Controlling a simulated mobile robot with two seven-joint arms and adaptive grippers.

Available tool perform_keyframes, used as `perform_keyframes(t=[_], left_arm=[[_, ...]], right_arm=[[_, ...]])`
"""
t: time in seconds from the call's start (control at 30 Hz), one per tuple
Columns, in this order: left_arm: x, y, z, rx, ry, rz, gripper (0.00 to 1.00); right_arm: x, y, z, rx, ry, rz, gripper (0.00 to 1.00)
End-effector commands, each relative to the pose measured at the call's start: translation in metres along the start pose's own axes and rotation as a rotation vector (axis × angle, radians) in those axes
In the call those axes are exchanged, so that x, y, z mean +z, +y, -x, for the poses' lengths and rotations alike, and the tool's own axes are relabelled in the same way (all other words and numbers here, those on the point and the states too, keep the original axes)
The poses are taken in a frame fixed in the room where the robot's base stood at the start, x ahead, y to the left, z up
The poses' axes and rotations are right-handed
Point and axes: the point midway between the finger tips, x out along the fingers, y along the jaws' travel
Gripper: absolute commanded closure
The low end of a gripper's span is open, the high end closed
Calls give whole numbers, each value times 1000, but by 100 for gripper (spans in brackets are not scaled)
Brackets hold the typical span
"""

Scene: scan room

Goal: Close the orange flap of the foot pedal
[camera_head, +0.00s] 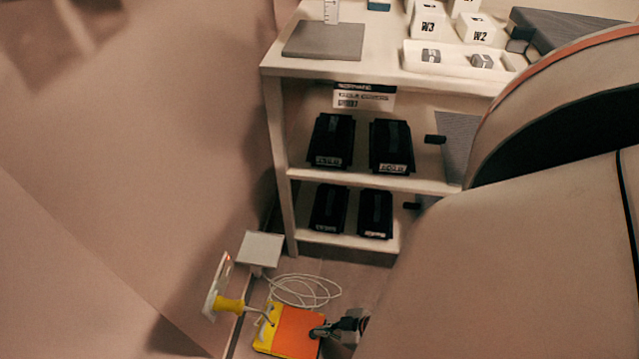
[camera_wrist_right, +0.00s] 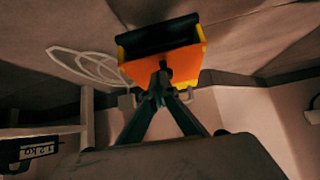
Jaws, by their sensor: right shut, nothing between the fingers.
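The foot pedal stands on the floor at the bottom of the head view, with a yellow body (camera_head: 267,334) and an orange flap (camera_head: 293,334). In the wrist view the orange flap (camera_wrist_right: 188,68) shows behind my fingertips, with yellow edges and a dark part above it. How far the flap stands open is hard to tell. My right gripper (camera_head: 318,332) is shut and empty at the flap's right side in the head view. In the wrist view its fingertips (camera_wrist_right: 162,76) overlap the orange; contact is not clear. My left gripper is not in view.
A white cable (camera_head: 300,291) lies coiled behind the pedal. A yellow plug-like piece (camera_head: 229,305) on a white plate and a white box (camera_head: 260,249) are at the wall. A shelf unit (camera_head: 278,150) with several black cases stands behind.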

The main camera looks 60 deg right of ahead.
Motion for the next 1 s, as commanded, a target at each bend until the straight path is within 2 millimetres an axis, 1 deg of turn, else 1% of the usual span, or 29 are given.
perform_keyframes(t=[0.03,0.17,0.67,1.0], left_arm=[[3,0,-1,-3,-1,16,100],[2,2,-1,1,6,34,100],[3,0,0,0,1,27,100],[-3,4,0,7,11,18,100]], right_arm=[[15,2,-1,6,-29,7,100],[16,3,-2,6,-29,7,100],[16,1,-3,4,-27,7,100],[24,-2,9,0,-30,6,100]])
